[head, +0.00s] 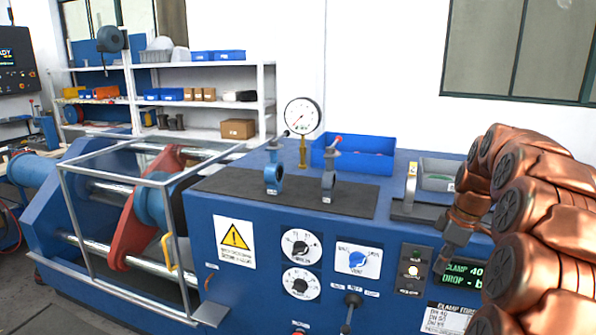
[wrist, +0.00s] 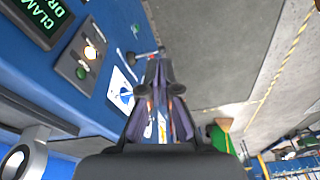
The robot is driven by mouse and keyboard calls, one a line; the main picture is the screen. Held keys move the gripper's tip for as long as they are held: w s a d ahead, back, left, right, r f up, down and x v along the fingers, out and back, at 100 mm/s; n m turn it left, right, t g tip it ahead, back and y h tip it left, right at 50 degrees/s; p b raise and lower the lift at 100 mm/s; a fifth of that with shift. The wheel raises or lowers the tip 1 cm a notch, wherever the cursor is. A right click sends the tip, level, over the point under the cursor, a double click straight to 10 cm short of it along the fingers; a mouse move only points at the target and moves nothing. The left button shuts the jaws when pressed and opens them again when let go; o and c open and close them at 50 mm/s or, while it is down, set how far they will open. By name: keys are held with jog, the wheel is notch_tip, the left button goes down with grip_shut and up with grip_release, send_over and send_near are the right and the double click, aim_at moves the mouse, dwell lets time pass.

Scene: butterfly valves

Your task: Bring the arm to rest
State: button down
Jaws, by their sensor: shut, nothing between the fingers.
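My copper-coloured arm fills the right side of the head view, folded above the right end of the blue bench. My gripper (head: 447,252), small and dark, hangs at its end in front of the display; in the wrist view my gripper (wrist: 160,84) has its fingers together with nothing between them. It is apart from the valves. A blue butterfly valve (head: 273,178) and a grey valve with a red-tipped lever (head: 328,183) stand upright on the dark mat (head: 230,188).
The bench top also holds a pressure gauge (head: 302,116), a blue bin (head: 372,160), a grey tray (head: 437,168) and an upright yellowish part (head: 411,184). Its front panel carries knobs and a lever (head: 351,301). A framed clamp machine stands left; shelves (head: 173,101) stand behind.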

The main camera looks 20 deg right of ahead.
jog(key=s+a+m+g, duration=0.15)
jog(key=s+a, duration=0.35)
jog(key=a, duration=0.6)
jog(key=s+a+m, duration=0.2)
jog(key=s+a, duration=0.2)
jog(key=a, duration=0.7)
jog(key=s+a+f+m+g, duration=0.1)
jog(key=s+a+f+m, duration=0.1)
jog(key=s, duration=0.7)
jog(key=s+a+f+m+h, duration=0.1)
jog(key=s+a+f+m, duration=0.1)
jog(key=s+a+f, duration=0.3)
jog(key=shift+s+a+f+m+g+h, duration=0.15)
jog(key=shift+s+a+m+g+h, duration=0.2)
jog(key=shift+s, duration=1.95)
